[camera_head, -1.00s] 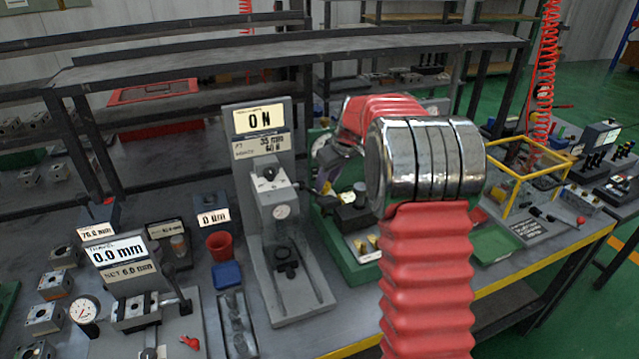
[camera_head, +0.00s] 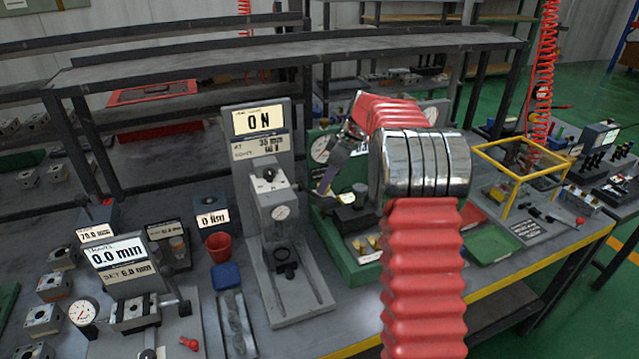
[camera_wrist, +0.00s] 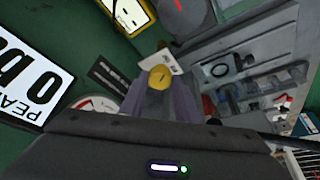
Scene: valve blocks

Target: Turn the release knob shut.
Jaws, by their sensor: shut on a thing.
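My gripper (camera_wrist: 162,85) shows in the wrist view with its purple-grey fingers closed around a small round yellow knob (camera_wrist: 160,77). A white tag lies right beside the knob. In the head view my gripper (camera_head: 327,182) is small, in front of the green test rig (camera_head: 336,238), with a bit of yellow at its fingertips. I take the knob to be the release knob; its mounting is hidden by the fingers. A large display (camera_wrist: 35,80) at the left of the wrist view reads 0, with its unit partly cut off.
A grey press stand (camera_head: 262,200) reading 0 N stands left of the green rig. A yellow-framed box (camera_head: 520,175) and a green tray (camera_head: 494,245) are at the right.

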